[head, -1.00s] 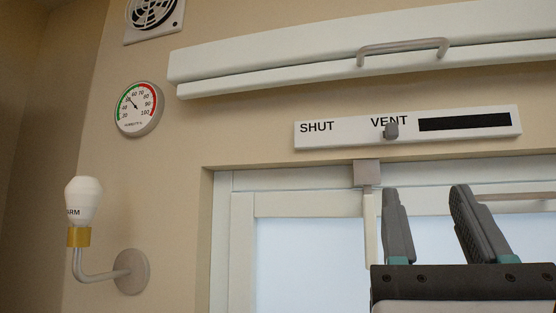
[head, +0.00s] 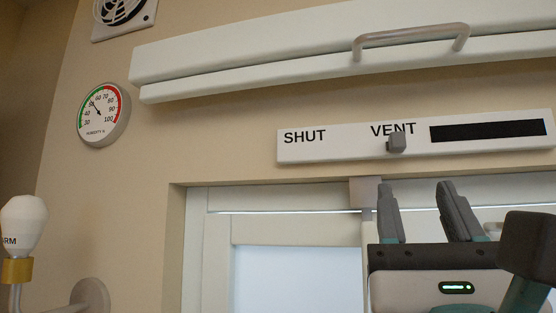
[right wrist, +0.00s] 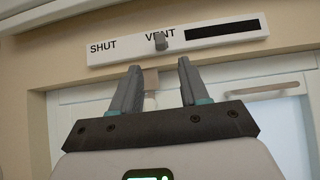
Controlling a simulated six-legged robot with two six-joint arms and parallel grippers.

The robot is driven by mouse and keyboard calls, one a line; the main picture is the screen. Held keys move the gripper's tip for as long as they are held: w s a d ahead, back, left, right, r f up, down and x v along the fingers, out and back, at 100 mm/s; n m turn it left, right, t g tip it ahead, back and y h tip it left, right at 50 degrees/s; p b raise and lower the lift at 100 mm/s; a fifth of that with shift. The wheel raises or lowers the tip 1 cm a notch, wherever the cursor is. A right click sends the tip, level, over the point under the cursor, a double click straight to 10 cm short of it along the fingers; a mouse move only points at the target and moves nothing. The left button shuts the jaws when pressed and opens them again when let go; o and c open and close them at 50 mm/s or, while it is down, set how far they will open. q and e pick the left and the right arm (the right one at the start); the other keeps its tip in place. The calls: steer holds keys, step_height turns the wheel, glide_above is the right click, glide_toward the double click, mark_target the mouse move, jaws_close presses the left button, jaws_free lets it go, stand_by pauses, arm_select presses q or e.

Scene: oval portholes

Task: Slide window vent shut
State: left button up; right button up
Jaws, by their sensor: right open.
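The window vent (head: 330,148) is a white bar above the window frame, marked SHUT at its left and VENT near its middle, with a dark slot (head: 487,130) at its right. Its small grey slider knob (head: 396,144) sits just under the word VENT. The knob also shows in the right wrist view (right wrist: 160,41), above and between my fingertips. My right gripper (head: 416,190) is open and empty, its fingers pointing up below the knob, apart from it. It also shows in the right wrist view (right wrist: 160,68). My left gripper is not in view.
A long white flap with a grey handle (head: 412,38) runs above the vent. The window (head: 300,275) lies below, with a grey block (head: 364,191) at its frame top. A humidity dial (head: 103,114), a lamp (head: 22,225) and a fan grille (head: 122,12) are at the left.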

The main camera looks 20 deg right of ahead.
mark_target(399, 148)
steer(key=p+x, duration=0.4)
steer(key=x, duration=0.4)
steer(key=shift+w+r, duration=0.15)
steer(key=shift+r, duration=0.25)
steer(key=shift+w+d+r+p, duration=0.2)
steer(key=shift+w+d+p, duration=0.15)
steer(key=shift+a, duration=0.1)
jaws_close()
